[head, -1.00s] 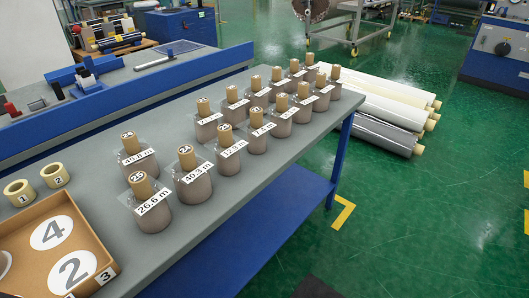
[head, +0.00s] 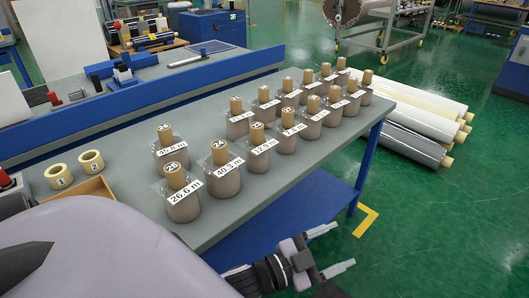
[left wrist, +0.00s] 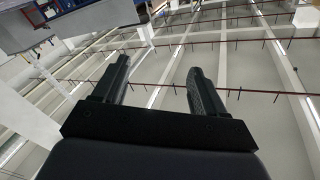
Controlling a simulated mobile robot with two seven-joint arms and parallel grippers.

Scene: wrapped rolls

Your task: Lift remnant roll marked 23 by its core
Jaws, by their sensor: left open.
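Several grey remnant rolls wrapped in clear film stand upright in two rows on the grey table, each with a brown core sticking up. A roll (head: 183,208) labelled 26.6 m is nearest, beside a roll (head: 223,184) with core mark 24, labelled 40.3 m. Further rolls (head: 263,157) run to the back right. My left gripper (head: 331,251) is open and empty, right of and apart from the table's front edge. In the left wrist view its fingers (left wrist: 157,68) are spread against the ceiling.
The grey table (head: 225,238) has a blue frame and lower shelf. Two small tape rolls (head: 75,169) and a cardboard tray (head: 92,188) are at its left, the tray partly hidden by my arm. Long wrapped rolls (head: 415,140) lie on the green floor behind.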

